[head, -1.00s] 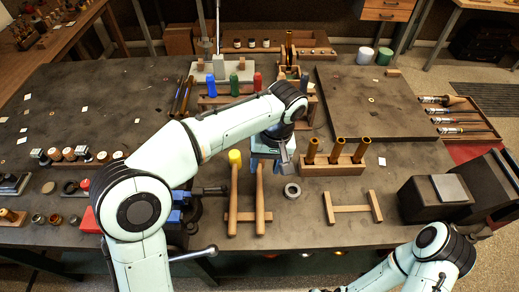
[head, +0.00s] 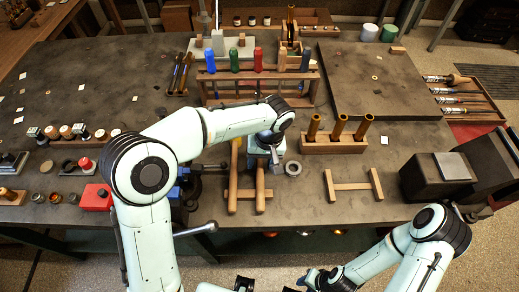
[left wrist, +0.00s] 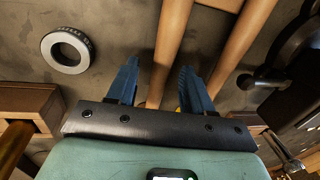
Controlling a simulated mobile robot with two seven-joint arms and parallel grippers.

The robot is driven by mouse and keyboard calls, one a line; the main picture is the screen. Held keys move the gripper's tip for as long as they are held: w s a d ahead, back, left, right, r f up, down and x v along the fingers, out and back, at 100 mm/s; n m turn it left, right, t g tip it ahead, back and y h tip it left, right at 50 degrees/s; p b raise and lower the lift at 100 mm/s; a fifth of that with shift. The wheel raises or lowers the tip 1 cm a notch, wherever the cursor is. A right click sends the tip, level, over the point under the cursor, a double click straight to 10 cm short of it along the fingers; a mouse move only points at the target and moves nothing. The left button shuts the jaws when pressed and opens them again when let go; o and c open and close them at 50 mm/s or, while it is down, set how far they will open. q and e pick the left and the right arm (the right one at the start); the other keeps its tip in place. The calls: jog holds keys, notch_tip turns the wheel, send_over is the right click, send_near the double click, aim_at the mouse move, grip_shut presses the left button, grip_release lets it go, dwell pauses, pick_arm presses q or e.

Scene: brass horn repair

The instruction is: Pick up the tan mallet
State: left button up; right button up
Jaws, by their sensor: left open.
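Two mallets with tan wooden handles lie side by side on a wooden rack (head: 246,194). My arm hides their heads in the head view. My left gripper (head: 273,160) is open and low over the right-hand handle (head: 260,188). In the left wrist view its blue fingers (left wrist: 160,85) stand on either side of that handle (left wrist: 172,35), with gaps showing. The other handle (left wrist: 240,40) lies outside the fingers, and a sliver of yellow shows at the gripper's edge. The head of the straddled mallet is hidden. My right arm is low at the bottom right; its jaws are not clear.
A grey ring (head: 293,168) lies right of the handles, also in the left wrist view (left wrist: 67,50). A wooden block with brass tubes (head: 334,144) stands to the right, an H-shaped wooden rack (head: 353,186) in front. A rack of colored-handled tools (head: 258,75) stands behind.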

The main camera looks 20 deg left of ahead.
pick_arm(q)
jog(key=shift+a+f, duration=0.15)
jog(key=shift+f, duration=0.7)
grip_shut()
jog(key=shift+r, duration=0.2)
